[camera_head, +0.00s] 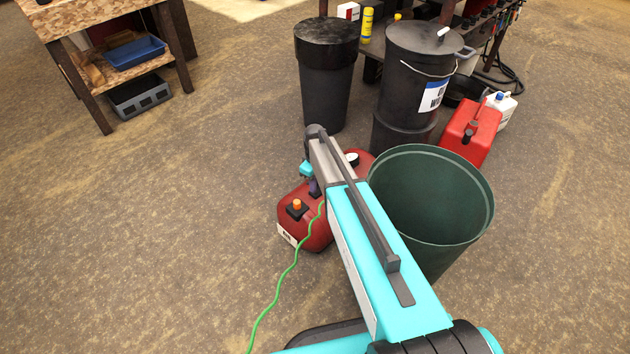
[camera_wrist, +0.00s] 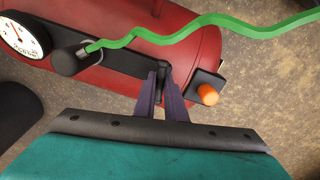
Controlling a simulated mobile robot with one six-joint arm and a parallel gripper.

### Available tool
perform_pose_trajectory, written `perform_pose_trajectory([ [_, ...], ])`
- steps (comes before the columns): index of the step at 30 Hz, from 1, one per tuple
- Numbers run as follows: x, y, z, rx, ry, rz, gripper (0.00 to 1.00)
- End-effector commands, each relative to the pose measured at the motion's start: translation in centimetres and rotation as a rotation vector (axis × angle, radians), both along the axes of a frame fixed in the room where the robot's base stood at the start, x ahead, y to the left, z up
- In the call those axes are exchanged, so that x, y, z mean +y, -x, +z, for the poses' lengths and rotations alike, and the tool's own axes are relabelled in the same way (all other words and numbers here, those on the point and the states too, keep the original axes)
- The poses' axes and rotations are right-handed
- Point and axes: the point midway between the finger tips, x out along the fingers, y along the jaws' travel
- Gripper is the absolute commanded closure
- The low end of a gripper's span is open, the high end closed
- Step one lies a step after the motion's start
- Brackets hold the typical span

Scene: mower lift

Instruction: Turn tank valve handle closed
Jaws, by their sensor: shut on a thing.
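The red tank (camera_head: 318,236) lies on the floor, partly hidden behind my arm in the head view. In the wrist view the tank (camera_wrist: 200,55) carries a round white gauge (camera_wrist: 20,40), a black strip (camera_wrist: 115,62) and an orange knob (camera_wrist: 208,95) on a dark block. A green hose (camera_wrist: 190,22) runs from a dark fitting beside the gauge. My gripper (camera_wrist: 164,80) is shut on a thin dark upright piece, seemingly the valve handle (camera_wrist: 161,66), between the strip and the knob block. In the head view my gripper (camera_head: 314,187) is low over the tank, mostly hidden by my arm.
An open green bin (camera_head: 433,190) stands close right of my arm. Behind are a black bin (camera_head: 326,80), a black drum (camera_head: 405,95), a red fuel can (camera_head: 470,132) and a white jug (camera_head: 502,106). The floor to the left is clear up to a wooden bench (camera_head: 75,60).

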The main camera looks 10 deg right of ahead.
Motion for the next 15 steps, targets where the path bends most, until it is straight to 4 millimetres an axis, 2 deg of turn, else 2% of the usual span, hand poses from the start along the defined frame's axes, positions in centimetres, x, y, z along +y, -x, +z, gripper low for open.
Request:
perform_pose_trajectory([
  [9,-0.09,0.01,0.25,0.001,0.001,-0.262,1.00],
  [15,-0.10,-0.02,0.14,0.000,0.000,-0.369,1.00],
])
